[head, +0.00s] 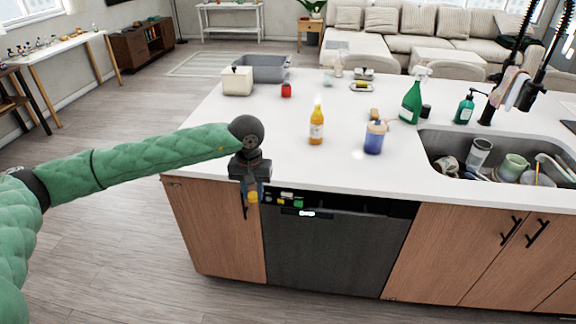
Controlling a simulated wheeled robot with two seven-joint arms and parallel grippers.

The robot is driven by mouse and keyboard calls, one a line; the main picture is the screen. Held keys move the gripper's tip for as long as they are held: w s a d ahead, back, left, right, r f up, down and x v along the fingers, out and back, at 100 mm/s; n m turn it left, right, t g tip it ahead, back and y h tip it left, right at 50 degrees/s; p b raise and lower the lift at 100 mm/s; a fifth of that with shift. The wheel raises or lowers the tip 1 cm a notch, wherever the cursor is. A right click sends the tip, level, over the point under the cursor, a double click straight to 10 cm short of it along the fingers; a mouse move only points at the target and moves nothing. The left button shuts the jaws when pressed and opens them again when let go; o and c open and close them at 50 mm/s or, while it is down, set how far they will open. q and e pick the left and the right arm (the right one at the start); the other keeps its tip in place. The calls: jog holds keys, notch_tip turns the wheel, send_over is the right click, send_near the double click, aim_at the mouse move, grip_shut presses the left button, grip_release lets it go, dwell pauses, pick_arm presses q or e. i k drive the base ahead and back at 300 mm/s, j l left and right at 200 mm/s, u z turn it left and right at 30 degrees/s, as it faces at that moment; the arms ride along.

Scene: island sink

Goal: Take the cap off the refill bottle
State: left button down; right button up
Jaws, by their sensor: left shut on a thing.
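An orange-yellow bottle with a narrow pale top (316,126) stands upright on the white counter; it looks like the refill bottle. My left gripper (251,190) points down in front of the counter's front edge, left of the dishwasher and apart from the bottle. It is shut on a small yellow piece (253,197) that looks like a cap. Its far side is hidden by the fingers. My right gripper is not in view.
A blue container with a tan top (374,140) stands right of the bottle. Green bottles (411,104) stand behind the sink (448,146), which holds several dishes. A red jar (286,90), white box (237,82) and grey bin (262,66) are at back left. The front-left counter is clear.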

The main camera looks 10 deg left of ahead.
aim_at(316, 125)
jog(key=i+j+z, duration=0.3)
jog(key=j+z, duration=0.25)
jog(key=j, duration=0.2)
jog(key=i+j+z, duration=0.15)
jog(key=j+z, duration=0.15)
jog(key=j, duration=0.15)
jog(key=j+z, duration=0.25)
jog(key=j, duration=0.2)
